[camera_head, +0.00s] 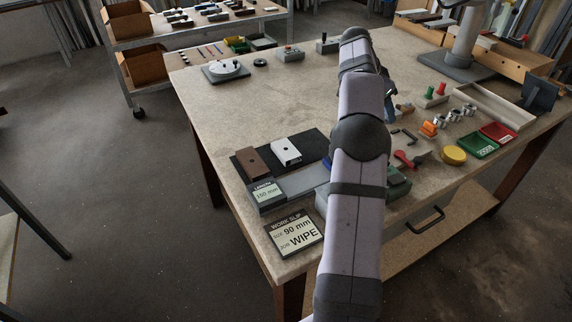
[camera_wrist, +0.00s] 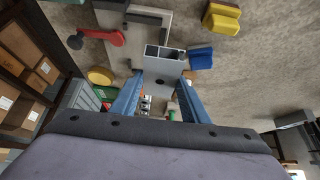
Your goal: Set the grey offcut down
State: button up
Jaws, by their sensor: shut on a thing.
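My gripper (camera_wrist: 160,83) has two blue fingers and is shut on the grey offcut (camera_wrist: 161,68), a short hollow profile with its open end facing away from the wrist. In the head view my arm hides the offcut, and only a bit of a blue finger (camera_head: 391,105) shows beside the arm. I cannot tell how far the offcut is above the bench (camera_head: 225,108). A brown profile (camera_head: 252,163) and a white profile (camera_head: 286,151) lie on a black mat at the bench's near left.
A length gauge (camera_head: 266,195) reads 150 mm; a work slip (camera_head: 295,237) reads 90 mm, WIPE. A red-handled clamp (camera_head: 406,160), yellow disc (camera_head: 454,155), green tray (camera_head: 478,145) and red tray (camera_head: 498,132) stand right of my arm. The bench's left middle is clear.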

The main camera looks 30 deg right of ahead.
jog(key=w+a+r+n+t+b, duration=0.1)
jog(key=w+a+n+t+b, duration=0.2)
jog(key=a, duration=0.5)
jog(key=r+n+t+y, duration=0.1)
jog(key=n+t+y, duration=0.3)
jog(key=n, duration=0.8)
send_over(314, 141)
jog(key=s, duration=0.2)
jog(key=shift+s+n+y, duration=0.2)
jog(key=shift+n+y, duration=1.1)
jog(key=shift+n, duration=0.2)
jog(key=shift+f, duration=0.15)
jog(key=shift+f, duration=4.95)
jog(key=shift+b, duration=0.3)
jog(key=shift+f, duration=0.2)
jog(key=o, duration=1.2)
jog(key=shift+r, duration=0.1)
jog(key=shift+c, duration=0.2)
